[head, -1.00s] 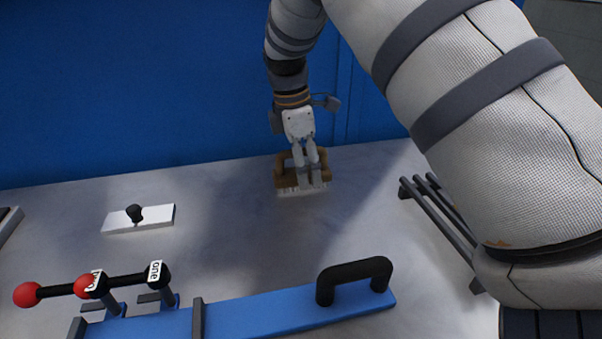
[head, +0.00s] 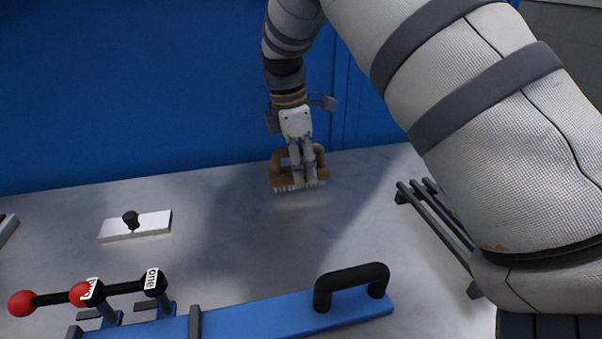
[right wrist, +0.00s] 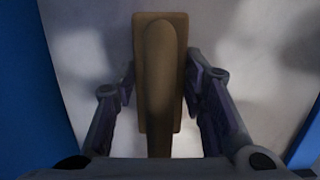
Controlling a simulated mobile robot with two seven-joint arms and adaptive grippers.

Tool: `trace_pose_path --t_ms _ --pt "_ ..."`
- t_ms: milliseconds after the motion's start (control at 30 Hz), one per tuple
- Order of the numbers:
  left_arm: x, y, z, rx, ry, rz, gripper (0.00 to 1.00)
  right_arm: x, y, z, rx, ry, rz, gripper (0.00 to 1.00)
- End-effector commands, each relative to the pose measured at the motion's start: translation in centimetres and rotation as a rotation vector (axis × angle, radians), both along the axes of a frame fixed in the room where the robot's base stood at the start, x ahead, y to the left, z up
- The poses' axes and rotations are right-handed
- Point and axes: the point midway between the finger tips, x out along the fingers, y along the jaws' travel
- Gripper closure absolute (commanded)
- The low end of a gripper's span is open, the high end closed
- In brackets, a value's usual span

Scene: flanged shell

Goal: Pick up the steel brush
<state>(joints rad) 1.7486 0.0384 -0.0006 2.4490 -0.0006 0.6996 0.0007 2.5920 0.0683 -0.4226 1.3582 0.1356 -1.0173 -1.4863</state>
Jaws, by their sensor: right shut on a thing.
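The steel brush (head: 283,181) has a brown handle and block with pale bristles underneath. It is near the back of the grey table, in front of the blue wall. My right gripper (head: 303,183) comes down from above and is shut on the brush. The brush looks slightly raised off the table. In the right wrist view the brown brush (right wrist: 160,75) runs lengthwise between the two fingers (right wrist: 160,88). My left gripper is not in view.
A white plate with a black knob (head: 135,226) lies at the left. A blue bar with a black handle (head: 352,284) and red-balled levers (head: 80,293) lie in front. A dark rack (head: 440,225) stands at the right. The table's middle is clear.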

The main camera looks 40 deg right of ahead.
Motion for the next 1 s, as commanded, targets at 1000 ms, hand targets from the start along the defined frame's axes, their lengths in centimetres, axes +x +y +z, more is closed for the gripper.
trace_pose_path --t_ms 1000 --pt "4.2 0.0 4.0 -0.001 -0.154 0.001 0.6 -14.0 0.4 11.2 -0.002 -0.001 -0.001 0.74"
